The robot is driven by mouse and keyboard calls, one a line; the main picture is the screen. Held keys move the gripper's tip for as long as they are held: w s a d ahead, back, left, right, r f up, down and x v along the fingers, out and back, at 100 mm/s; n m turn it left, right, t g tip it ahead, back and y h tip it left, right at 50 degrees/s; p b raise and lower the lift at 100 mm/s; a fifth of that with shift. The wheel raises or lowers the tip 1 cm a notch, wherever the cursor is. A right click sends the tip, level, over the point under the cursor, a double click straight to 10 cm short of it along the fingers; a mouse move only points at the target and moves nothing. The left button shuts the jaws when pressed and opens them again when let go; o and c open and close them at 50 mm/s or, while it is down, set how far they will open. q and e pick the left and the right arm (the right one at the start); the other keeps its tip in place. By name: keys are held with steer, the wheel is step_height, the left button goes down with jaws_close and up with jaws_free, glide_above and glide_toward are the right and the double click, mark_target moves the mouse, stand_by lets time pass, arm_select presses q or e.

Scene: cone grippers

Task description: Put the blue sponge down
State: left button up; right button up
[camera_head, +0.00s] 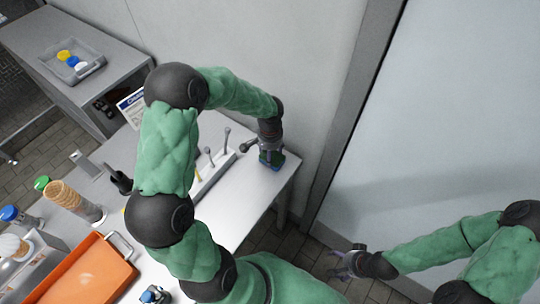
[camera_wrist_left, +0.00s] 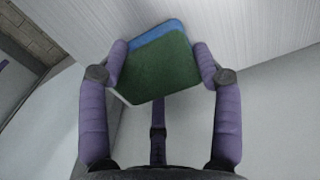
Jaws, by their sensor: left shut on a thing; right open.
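The blue sponge (camera_wrist_left: 160,62) has a green face and a blue edge. In the left wrist view it sits between the two purple fingers of my left gripper (camera_wrist_left: 158,62), which is shut on it. In the head view the sponge (camera_head: 272,160) shows small, at the tip of my left arm, over the right end of the metal table (camera_head: 240,212). I cannot tell whether it touches the tabletop. My right gripper (camera_head: 343,262) is open and empty, away from the table at the lower right.
An orange tray (camera_head: 88,276), stacked cones (camera_head: 66,196) and bottles (camera_head: 14,215) stand at the left of the table. A rack with upright tools (camera_head: 212,172) stands left of the sponge. A grey tray (camera_head: 72,66) lies on another table.

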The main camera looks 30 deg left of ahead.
arm_select(q)
steer(key=shift+f, duration=0.3)
steer(key=shift+f, duration=0.15)
steer(key=o, duration=1.1)
steer(key=shift+r, duration=0.4)
step_height(320, 180, up, 12)
steer(key=p, duration=0.3)
steer(key=shift+f, duration=0.15)
steer(key=shift+f, duration=0.1)
